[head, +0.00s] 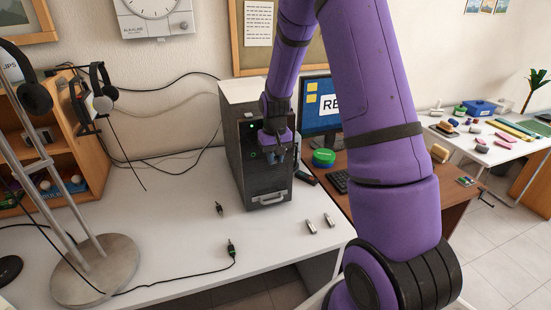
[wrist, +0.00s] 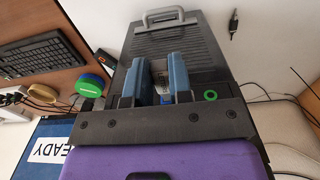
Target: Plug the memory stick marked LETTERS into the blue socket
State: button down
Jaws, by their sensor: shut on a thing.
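The dark computer tower (head: 258,178) stands on the white desk; it also shows in the wrist view (wrist: 160,45). My gripper (head: 276,158) is at the tower's front face. In the wrist view its two blue fingers (wrist: 159,66) are shut on a small pale thing (wrist: 160,87), which seems to be a memory stick; its marking cannot be read. It is mostly hidden between the fingers.
A green ring (wrist: 210,95) shows on the tower beside the right finger. The tower has a grey handle (wrist: 163,15). Two dark plugs (head: 219,208) (head: 231,248) and a lamp base (head: 95,270) are on the desk. A green round thing (head: 323,157) stands right of the tower.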

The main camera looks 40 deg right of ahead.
jog(key=shift+w+d, duration=0.2)
jog(key=shift+w, duration=0.35)
jog(key=c, duration=0.9)
grip_release()
jog(key=shift+c, duration=0.2)
notch_tip(320, 180, up, 11)
jog(key=shift+s+f, duration=0.1)
jog(key=shift+c, duration=0.5)
